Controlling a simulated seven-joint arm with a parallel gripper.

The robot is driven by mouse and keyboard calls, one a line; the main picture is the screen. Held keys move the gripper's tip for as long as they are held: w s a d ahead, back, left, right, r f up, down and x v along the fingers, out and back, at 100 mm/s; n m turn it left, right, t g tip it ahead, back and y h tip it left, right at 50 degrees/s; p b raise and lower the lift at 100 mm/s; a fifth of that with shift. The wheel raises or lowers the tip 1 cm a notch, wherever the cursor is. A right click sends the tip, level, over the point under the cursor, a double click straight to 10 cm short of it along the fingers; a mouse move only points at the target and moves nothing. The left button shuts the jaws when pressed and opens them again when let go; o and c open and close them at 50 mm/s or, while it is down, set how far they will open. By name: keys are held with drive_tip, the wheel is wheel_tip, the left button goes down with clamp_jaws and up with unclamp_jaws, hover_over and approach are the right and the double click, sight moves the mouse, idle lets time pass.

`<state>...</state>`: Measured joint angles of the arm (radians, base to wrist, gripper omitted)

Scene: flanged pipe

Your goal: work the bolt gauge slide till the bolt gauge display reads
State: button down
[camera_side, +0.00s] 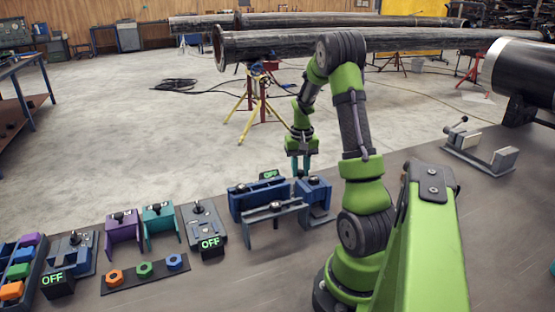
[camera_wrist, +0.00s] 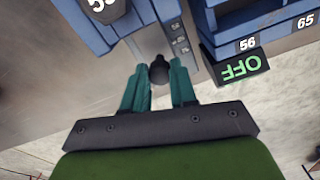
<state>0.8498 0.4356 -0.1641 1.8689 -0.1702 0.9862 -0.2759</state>
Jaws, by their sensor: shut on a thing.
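My gripper (camera_side: 301,168) reaches down at the far side of the blue gauge blocks (camera_side: 262,196). In the wrist view its teal fingers (camera_wrist: 158,84) are shut on a dark knob (camera_wrist: 159,68), which stands at the end of a grey strip with small marked labels. I take this knob to be the gauge slide. Right of the knob, a black display (camera_wrist: 242,69) shows OFF in green, upside down in this view. The same display (camera_side: 269,174) shows partly behind the blue blocks in the side view. The knob is hidden in the side view.
Blue blocks labelled 56 and 65 (camera_wrist: 262,35) stand close right of the fingers, another blue part (camera_wrist: 85,22) at left. Two more OFF displays (camera_side: 211,243) (camera_side: 57,282), purple and teal brackets, and coloured nuts (camera_side: 145,270) lie at left. A clamp (camera_side: 480,150) is at right.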

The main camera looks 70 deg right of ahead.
drive_tip(key=c, duration=0.9)
unclamp_jaws()
drive_tip(key=shift+r, duration=0.15)
wheel_tip(320, 180, up, 17)
